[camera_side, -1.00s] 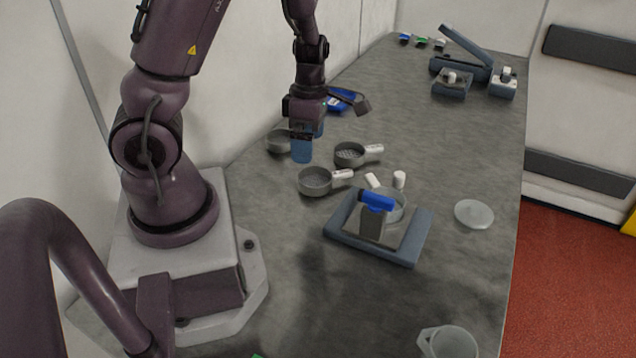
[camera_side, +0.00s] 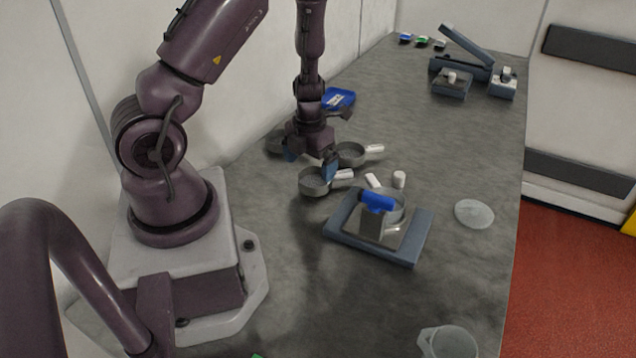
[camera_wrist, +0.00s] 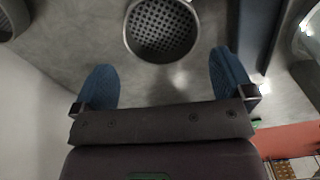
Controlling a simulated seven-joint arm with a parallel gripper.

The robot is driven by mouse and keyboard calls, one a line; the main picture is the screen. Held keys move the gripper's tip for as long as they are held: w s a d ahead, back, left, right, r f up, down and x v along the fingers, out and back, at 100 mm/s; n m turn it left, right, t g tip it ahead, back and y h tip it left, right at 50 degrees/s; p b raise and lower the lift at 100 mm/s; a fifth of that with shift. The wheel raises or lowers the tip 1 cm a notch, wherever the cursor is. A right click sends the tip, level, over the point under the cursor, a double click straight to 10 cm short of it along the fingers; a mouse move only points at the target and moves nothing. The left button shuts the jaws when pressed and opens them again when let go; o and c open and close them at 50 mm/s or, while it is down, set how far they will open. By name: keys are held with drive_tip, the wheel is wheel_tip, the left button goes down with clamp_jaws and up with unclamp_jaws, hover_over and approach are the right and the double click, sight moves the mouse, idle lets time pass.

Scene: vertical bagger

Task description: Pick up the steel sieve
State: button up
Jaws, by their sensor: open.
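The steel sieve (camera_wrist: 160,28), a round grey pan with a perforated bottom, shows at the top middle of the wrist view. My gripper (camera_wrist: 163,80) is open and empty, its two blue fingers apart, with the sieve beyond the gap between them and not touched. In the side view my gripper (camera_side: 310,163) hangs low over the group of grey pans and partly covers them. I cannot tell for sure there which pan is the sieve.
Grey pans with white handles stand close together, one nearer (camera_side: 313,186) and one farther (camera_side: 353,158). White stoppers (camera_side: 399,179) and a pale lid (camera_side: 474,213) lie nearby. A blue tray (camera_side: 339,97) is behind.

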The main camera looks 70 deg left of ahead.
sight(313, 180)
drive_tip(key=shift+w+f, duration=0.2)
drive_tip(key=shift+f, duration=1.2)
drive_tip(key=shift+w+f, duration=0.15)
drive_tip(key=shift+f, duration=1.2)
drive_tip(key=c, duration=0.8)
